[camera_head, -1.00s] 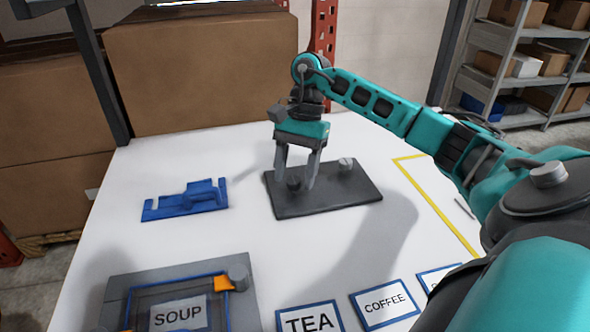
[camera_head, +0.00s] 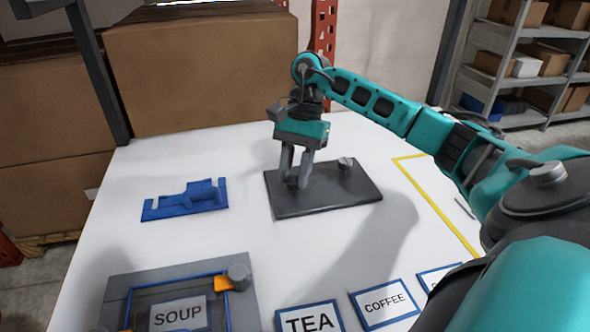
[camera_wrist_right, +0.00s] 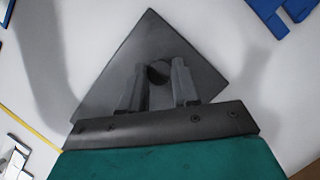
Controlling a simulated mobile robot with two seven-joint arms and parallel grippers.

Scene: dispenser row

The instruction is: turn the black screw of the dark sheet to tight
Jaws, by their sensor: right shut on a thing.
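The dark sheet (camera_head: 330,190) lies flat on the white table. Its black screw (camera_head: 292,182) stands near the sheet's left end, mostly hidden by the fingers. A lighter grey screw (camera_head: 346,162) stands near the right end. My right gripper (camera_head: 295,178) points down, shut on the black screw. In the right wrist view, the black screw (camera_wrist_right: 158,72) shows as a dark round head between the two fingers of the right gripper (camera_wrist_right: 158,80), above the dark sheet (camera_wrist_right: 150,38). The screw's tightness cannot be told. My left gripper is not in view.
A blue bracket (camera_head: 187,200) lies left of the sheet. In front is a grey plate (camera_head: 120,290) with a SOUP card, an orange piece and a grey knob. TEA (camera_head: 310,320) and COFFEE (camera_head: 386,302) cards lie to its right. A yellow line (camera_head: 430,200) runs right of the sheet.

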